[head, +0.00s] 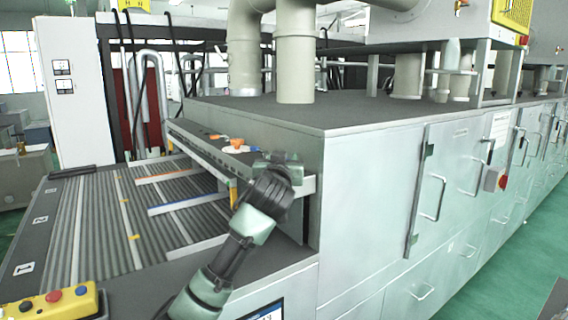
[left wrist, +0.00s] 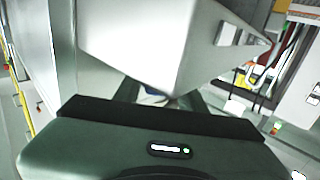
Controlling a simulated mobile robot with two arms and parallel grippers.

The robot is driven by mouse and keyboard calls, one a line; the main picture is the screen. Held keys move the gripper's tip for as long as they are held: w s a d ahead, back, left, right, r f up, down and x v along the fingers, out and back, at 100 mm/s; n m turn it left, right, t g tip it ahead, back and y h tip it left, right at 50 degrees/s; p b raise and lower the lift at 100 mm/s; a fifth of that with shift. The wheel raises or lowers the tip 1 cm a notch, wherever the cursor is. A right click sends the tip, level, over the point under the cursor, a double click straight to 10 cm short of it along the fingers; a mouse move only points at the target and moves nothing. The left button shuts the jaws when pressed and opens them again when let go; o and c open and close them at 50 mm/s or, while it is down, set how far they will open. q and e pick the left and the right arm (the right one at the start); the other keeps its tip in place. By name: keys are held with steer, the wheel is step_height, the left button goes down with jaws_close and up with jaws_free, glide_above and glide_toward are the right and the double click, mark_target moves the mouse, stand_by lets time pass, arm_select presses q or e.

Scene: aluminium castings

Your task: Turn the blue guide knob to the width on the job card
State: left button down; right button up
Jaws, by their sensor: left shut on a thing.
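My left gripper (left wrist: 158,100) is shut on the blue knob (left wrist: 154,98), of which only a small blue patch shows between the fingers in the left wrist view. In the head view my left arm reaches up from the bottom to the machine's near corner, and its wrist hides the fingertips and the knob. An orange knob (head: 237,143) on a pale base sits on the ledge left of my wrist. A blue guide rail (head: 182,204) lies across the ribbed conveyor. The knob's setting and any width figure cannot be read. My right gripper is not in view.
An orange-marked rail (head: 162,178) lies farther back on the conveyor (head: 110,225). A yellow button box (head: 55,303) stands at the front left. The large grey machine housing (head: 370,185) rises right of my wrist. A small screen (head: 267,312) shows partly at the bottom.

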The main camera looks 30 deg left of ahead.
arm_select(q)
steer(key=shift+f+n+g+y+b, duration=0.15)
steer(key=shift+n+g+y+b, duration=0.75)
steer(key=shift+n+g+y, duration=1.55)
steer(key=shift+a+t+y, duration=0.1)
steer(key=shift+t+y, duration=0.15)
steer(key=shift+y, duration=0.1)
steer(key=c, duration=0.8)
jaws_free()
steer(key=shift+c, duration=0.2)
steer(key=b+v, duration=0.2)
steer(key=v, duration=0.5)
steer(key=shift+s+d, duration=0.3)
